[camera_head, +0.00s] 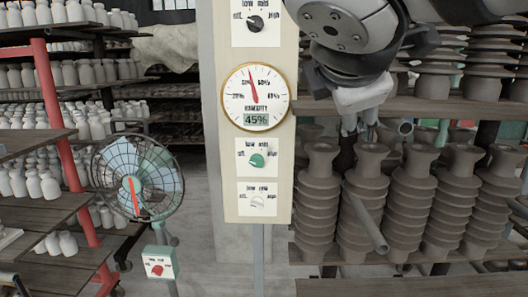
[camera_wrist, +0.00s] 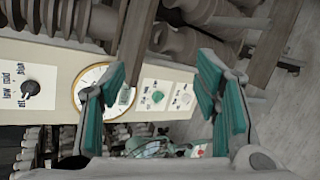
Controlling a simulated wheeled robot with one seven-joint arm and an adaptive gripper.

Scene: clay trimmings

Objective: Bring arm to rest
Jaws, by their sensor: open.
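My arm (camera_head: 345,30) reaches in from the upper right of the head view, with the gripper (camera_head: 360,125) hanging in front of the ribbed clay pieces, right of the control panel. In the wrist view my gripper (camera_wrist: 165,75) is open, with its two teal-padded fingers wide apart and nothing between them. The cream panel (camera_head: 230,110) carries a humidity gauge (camera_head: 256,96) reading 45%, a black knob (camera_head: 255,23), a green knob (camera_head: 257,160) and a white knob (camera_head: 257,201). In the wrist view the panel (camera_wrist: 55,60) lies turned sideways beyond the fingers, and one finger partly covers the gauge.
Ribbed clay pieces (camera_head: 410,205) stand on shelves close behind and below the gripper. A fan (camera_head: 137,178) and a small box with a red knob (camera_head: 159,265) stand left of the panel. Shelves of white bottles (camera_head: 40,120) fill the left side.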

